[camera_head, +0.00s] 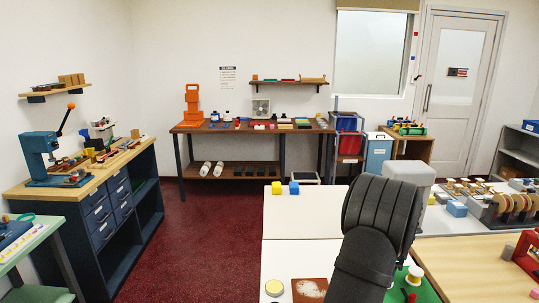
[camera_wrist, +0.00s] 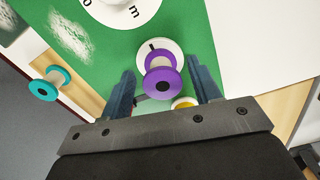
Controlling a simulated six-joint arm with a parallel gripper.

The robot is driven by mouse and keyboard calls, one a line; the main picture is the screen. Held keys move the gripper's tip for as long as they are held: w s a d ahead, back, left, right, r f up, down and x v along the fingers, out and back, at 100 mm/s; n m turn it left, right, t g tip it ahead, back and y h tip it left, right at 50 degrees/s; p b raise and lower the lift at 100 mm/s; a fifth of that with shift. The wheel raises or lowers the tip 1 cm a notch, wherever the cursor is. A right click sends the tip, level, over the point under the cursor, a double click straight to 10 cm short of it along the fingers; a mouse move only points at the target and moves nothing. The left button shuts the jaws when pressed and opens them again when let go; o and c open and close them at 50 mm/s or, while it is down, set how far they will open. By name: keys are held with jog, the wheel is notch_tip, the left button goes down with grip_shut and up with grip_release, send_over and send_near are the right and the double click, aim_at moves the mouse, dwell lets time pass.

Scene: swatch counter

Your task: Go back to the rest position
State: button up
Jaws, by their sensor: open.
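My gripper (camera_wrist: 160,68) is open in the wrist view, its two dark blue fingers spread apart over the green mat. A purple spool (camera_wrist: 163,86) shows between the fingers, over or in front of a white disc (camera_wrist: 171,46). I cannot tell how far below the fingers it is. I see no contact with it. A small yellow round thing (camera_wrist: 184,103) is partly hidden by the gripper body. In the head view my black arm reaches over the counter, and the fingers are hidden.
The green mat (camera_wrist: 100,50) bears a white lettered dial (camera_wrist: 132,8). A teal spool (camera_wrist: 43,90) is at the left. The counter's left-middle part is clear.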

notch_tip(320, 180, up, 12)
notch_tip(320, 180, down, 12)
jog(key=shift+f, duration=0.2)
notch_tip(320, 180, up, 5)
jog(key=shift+s+d+f, duration=0.1)
jog(key=shift+s+d, duration=0.05)
jog(key=s+d+r, duration=0.5)
jog(key=s+r, duration=0.2)
jog(key=s, duration=0.4)
jog(key=s+f, duration=0.4)
jog(key=s, duration=1.3)
jog(key=w+f, duration=0.2)
jog(key=w, duration=0.1)
jog(key=w+a+f, duration=0.1)
jog(key=w+f, duration=0.2)
jog(key=w, duration=0.1)
jog(key=w+f, duration=0.3)
jog(key=w, duration=0.1)
jog(key=shift+w+a, duration=0.25)
jog(key=shift+a, duration=0.15)
jog(key=shift+s+f, duration=0.1)
jog(key=shift+f, duration=0.55)
jog(key=shift+o, duration=0.4)
